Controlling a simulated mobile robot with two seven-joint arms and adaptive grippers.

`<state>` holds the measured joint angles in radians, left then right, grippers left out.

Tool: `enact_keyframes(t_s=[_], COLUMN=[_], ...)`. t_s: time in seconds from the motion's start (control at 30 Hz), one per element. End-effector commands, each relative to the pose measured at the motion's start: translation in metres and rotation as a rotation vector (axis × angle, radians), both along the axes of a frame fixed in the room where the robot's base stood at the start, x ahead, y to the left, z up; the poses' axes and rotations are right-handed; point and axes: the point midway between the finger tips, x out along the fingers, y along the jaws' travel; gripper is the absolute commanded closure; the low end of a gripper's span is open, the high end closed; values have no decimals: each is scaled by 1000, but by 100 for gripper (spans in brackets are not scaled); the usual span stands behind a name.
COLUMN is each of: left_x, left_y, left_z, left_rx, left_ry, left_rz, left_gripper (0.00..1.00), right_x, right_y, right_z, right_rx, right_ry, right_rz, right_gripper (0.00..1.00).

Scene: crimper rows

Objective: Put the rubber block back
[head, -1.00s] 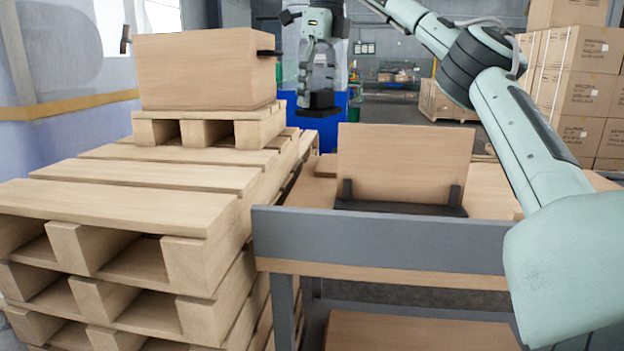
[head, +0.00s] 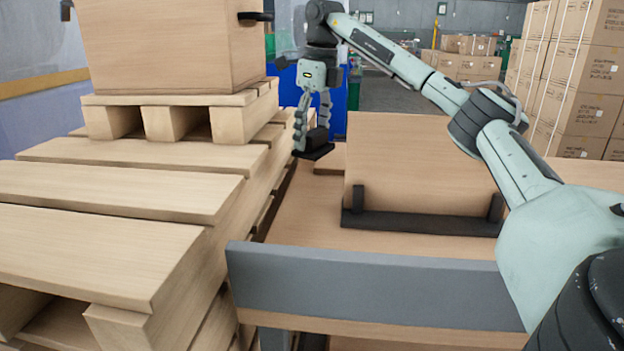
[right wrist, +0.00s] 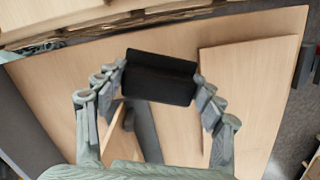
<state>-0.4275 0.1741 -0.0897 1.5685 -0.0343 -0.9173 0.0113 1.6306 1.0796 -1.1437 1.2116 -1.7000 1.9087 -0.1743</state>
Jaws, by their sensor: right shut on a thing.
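The rubber block (head: 316,148) is black and hangs between the fingers of my right gripper (head: 311,128) in the head view, above the far left part of a wooden cart top. In the right wrist view the block (right wrist: 160,77) sits between the fingertips of the right gripper (right wrist: 160,92), which are shut on it. The surface below it is light wood. My left gripper is in neither view.
A wooden panel (head: 422,170) stands upright in a black holder (head: 420,224) on the cart, right of the block. Stacked pallets (head: 110,200) with a large wooden box (head: 165,45) stand at left. A grey rail (head: 370,285) edges the cart's near side. Cartons (head: 585,90) are stacked at back right.

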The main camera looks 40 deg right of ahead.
Motion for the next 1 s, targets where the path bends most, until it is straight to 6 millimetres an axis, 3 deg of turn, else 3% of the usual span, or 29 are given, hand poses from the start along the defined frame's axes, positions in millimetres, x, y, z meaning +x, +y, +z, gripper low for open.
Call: enact_keyframes(t_s=[0.2,0.43,0.6,1.0], left_x=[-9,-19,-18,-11], left_y=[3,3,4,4], left_z=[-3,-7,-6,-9], left_rx=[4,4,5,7], left_ry=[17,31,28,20], left_rz=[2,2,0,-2], left_gripper=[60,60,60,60], right_x=[-1,-1,-1,0], right_y=[0,0,0,0], right_z=[-41,-59,-83,-92], right_rx=[0,-1,0,1], right_ry=[4,2,3,1], right_rz=[0,0,0,0], right_gripper=[63,63,63,63])
